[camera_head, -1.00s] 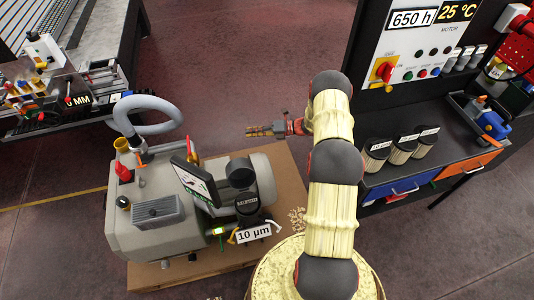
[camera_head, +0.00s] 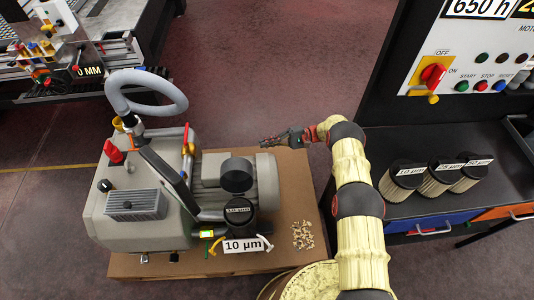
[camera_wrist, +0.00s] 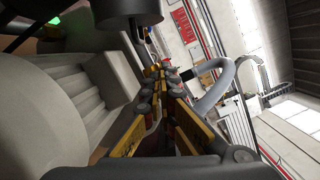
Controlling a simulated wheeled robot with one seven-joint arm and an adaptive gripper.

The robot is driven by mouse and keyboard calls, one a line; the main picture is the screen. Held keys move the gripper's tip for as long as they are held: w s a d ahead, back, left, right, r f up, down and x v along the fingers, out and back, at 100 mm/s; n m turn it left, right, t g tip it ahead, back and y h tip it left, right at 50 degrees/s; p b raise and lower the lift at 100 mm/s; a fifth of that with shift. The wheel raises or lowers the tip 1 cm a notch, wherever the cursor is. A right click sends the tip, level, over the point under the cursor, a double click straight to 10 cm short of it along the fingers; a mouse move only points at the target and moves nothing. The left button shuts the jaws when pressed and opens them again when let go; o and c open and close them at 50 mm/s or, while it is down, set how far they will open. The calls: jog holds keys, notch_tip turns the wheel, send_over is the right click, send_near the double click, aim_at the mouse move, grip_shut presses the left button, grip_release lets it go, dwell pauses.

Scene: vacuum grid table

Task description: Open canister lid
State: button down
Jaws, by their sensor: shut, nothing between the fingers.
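The black filter canister (camera_head: 241,222) stands at the front of the grey vacuum pump (camera_head: 135,215). A filter top labelled 10 µm (camera_head: 238,209) shows in its upper end. A dark round cap, seemingly the lid (camera_head: 237,176), sits just behind and above it; how they join is unclear. A dark cylinder, probably this cap, is at the top of the wrist view (camera_wrist: 128,8). My gripper (camera_head: 270,142) is shut and empty beyond the pump motor, apart from the cap. Its closed fingers also show in the wrist view (camera_wrist: 165,82).
Small debris (camera_head: 302,235) lies on the wooden base (camera_head: 295,185). Several spare filters, one labelled 10 µm (camera_head: 403,182), stand on the dark workbench (camera_head: 410,218) at right. A grey hose (camera_head: 150,88) loops above the pump's left side. Floor behind the pump is clear.

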aim_at(237, 172)
jog(key=s+a+r+n+b, duration=0.1)
jog(key=s+a+b, duration=0.1)
jog(key=s+a, duration=0.4)
jog(key=shift+s+a+r+g, duration=0.3)
jog(key=shift+s+a, duration=0.1)
jog(key=shift+a, duration=1.2)
jog(key=shift+n, duration=0.3)
jog(key=shift+s+r+n+h+p, duration=0.15)
jog(key=shift+s+r+n+p, duration=0.2)
jog(key=shift+r, duration=0.15)
jog(key=shift+s+r+n+h+p, duration=0.2)
jog(key=shift+r+n, duration=0.15)
jog(key=shift+r, duration=0.15)
jog(key=shift+s+d+r+n, duration=0.1)
jog(key=shift+s+r+n, duration=0.3)
jog(key=shift+s+n, duration=0.2)
jog(key=shift+w, duration=0.1)
